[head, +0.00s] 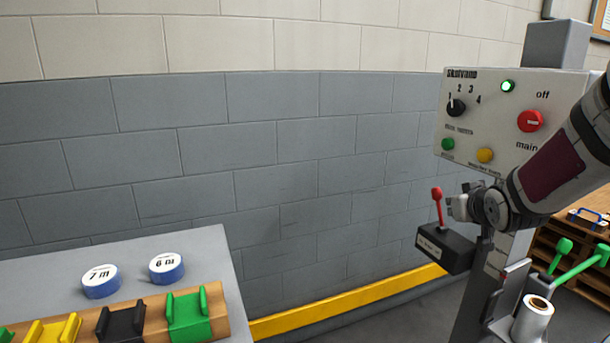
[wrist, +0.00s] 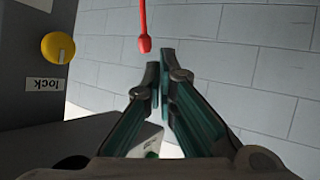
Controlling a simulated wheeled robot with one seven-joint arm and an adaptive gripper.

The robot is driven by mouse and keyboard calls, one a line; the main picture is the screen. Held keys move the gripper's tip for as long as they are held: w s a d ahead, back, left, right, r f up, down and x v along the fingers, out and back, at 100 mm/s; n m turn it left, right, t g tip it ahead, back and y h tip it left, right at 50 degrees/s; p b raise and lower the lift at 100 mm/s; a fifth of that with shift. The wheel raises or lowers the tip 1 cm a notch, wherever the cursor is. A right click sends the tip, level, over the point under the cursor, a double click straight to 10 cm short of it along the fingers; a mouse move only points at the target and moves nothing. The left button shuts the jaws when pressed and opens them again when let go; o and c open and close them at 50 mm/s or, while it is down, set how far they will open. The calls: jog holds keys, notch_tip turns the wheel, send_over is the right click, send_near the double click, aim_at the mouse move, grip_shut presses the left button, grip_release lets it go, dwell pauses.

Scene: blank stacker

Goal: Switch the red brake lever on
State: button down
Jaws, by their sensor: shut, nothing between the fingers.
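The red brake lever (head: 438,205) stands nearly upright on a dark box (head: 444,249) with a white label, below the control panel. In the wrist view the red lever (wrist: 144,30) shows at the top middle, with its thicker end just ahead of and slightly left of the fingertips. My gripper (head: 452,207) is right beside the lever, on its right in the head view. In the wrist view my gripper (wrist: 160,62) has its fingertips close together with nothing between them. A small gap shows between lever and fingers there; I cannot tell whether they touch.
The control panel (head: 482,118) has a black dial, a red main switch, a lit green lamp and coloured buttons. A yellow knob (wrist: 58,47) and a "lock" label are at left in the wrist view. A grey table (head: 200,250) holds tape rolls. Green levers (head: 562,250) stand lower right.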

jog(key=s+a+g+y, duration=0.1)
jog(key=s+a+g, duration=0.4)
jog(key=s, duration=1)
jog(key=s+a+g, duration=0.3)
jog(key=s+a, duration=0.3)
jog(key=s, duration=0.9)
jog(key=s+a+g+y, duration=0.1)
jog(key=s+a+g, duration=0.4)
jog(key=s, duration=1)
notch_tip(320, 180, up, 23)
jog(key=t+p, duration=0.4)
jog(key=p, duration=1.8)
jog(key=shift+a+r+t+p, duration=0.2)
jog(key=shift+a+t+p, duration=0.1)
jog(key=shift+a+t, duration=0.15)
jog(key=shift+s, duration=0.1)
